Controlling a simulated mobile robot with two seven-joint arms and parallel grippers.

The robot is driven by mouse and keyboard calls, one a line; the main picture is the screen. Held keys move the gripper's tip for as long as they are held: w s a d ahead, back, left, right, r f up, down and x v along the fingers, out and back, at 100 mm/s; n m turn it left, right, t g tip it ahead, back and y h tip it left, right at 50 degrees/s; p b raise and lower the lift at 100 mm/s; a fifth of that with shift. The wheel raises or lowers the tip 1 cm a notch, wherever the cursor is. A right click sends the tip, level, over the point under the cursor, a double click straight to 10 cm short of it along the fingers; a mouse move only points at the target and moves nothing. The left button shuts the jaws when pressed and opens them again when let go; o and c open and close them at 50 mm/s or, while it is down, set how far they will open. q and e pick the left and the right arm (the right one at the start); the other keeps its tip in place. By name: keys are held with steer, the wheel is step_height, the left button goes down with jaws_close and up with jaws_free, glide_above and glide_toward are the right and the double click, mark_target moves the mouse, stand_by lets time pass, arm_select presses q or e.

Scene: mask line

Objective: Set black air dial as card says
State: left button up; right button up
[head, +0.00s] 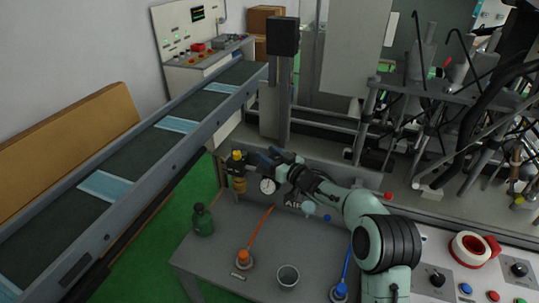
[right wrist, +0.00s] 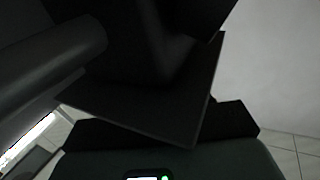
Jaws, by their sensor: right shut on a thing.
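The air unit hangs on the machine's front at the middle of the head view. Its round white gauge (head: 268,186) faces me, and I cannot read it. A filter with a yellow-and-black top (head: 237,157) and an amber bowl sits just left. My right gripper (head: 272,158) is above the gauge, shut on what seems to be the black air dial, which its fingers and wrist mostly hide. The right wrist view is dark, filled by close black surfaces, so the dial's setting cannot be seen. I cannot make out a readable card. My left gripper is not in view.
A grey table (head: 225,250) below holds a green bottle (head: 203,221), a metal cup (head: 288,277) and orange and blue fittings with hoses. A conveyor (head: 110,187) runs along the left.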

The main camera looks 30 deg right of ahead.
steer(key=shift+r, duration=0.1)
steer(key=o, duration=1)
steer(key=shift+c, duration=0.2)
steer(key=shift+s, duration=0.1)
steer(key=b+v, duration=0.2)
steer(key=v, duration=1.1)
